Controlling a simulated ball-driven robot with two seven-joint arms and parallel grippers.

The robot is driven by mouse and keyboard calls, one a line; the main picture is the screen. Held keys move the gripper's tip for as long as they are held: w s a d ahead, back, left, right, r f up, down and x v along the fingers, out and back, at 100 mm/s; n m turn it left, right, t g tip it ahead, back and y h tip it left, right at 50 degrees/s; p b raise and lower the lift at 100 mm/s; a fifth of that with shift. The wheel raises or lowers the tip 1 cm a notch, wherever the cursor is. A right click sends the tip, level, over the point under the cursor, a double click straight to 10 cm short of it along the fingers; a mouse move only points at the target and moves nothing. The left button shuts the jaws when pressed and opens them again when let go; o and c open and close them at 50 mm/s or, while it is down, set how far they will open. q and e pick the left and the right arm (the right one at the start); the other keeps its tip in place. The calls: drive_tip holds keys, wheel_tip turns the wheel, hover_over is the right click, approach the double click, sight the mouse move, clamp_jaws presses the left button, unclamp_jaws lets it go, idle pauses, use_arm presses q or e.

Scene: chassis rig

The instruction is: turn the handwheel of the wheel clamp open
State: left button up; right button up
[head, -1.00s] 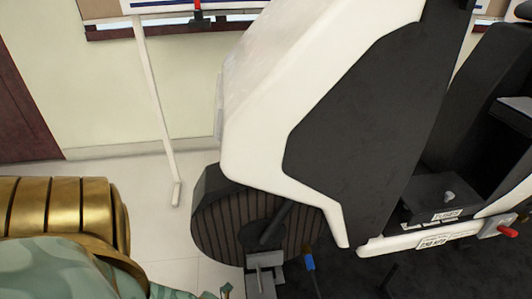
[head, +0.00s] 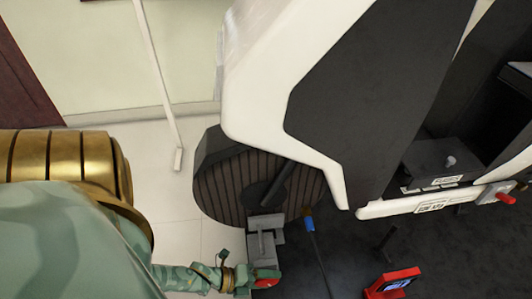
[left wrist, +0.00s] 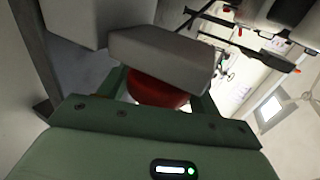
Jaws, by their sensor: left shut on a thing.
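The grey wheel clamp (head: 262,247) sits low at the dark ribbed wheel (head: 225,190) of the white vehicle. Its red handwheel (head: 267,283) shows at the clamp's lower end. My left gripper (head: 252,281) reaches in from the left and is shut on the handwheel. In the left wrist view, the red handwheel (left wrist: 158,90) lies between the green fingers of my left gripper (left wrist: 160,98), partly hidden behind a grey block of the clamp (left wrist: 165,58). How far the wheel is turned cannot be told. My right gripper is not in view.
The white and black vehicle body (head: 290,110) overhangs the wheel. A blue-tipped dark rod (head: 310,226) stands just right of the clamp. A red device with a screen (head: 394,284) is at the lower right.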

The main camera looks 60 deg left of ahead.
use_arm(q)
drive_tip(key=shift+t+h, duration=0.4)
drive_tip(key=shift+t, duration=0.6)
drive_tip(key=shift+a, duration=0.1)
drive_tip(key=o, duration=1)
drive_tip(key=shift+s, duration=0.1)
drive_tip(key=f+v, duration=0.1)
drive_tip(key=v, duration=1.5)
drive_tip(key=shift+s+a+r, duration=0.1)
drive_tip(key=shift+a, duration=0.05)
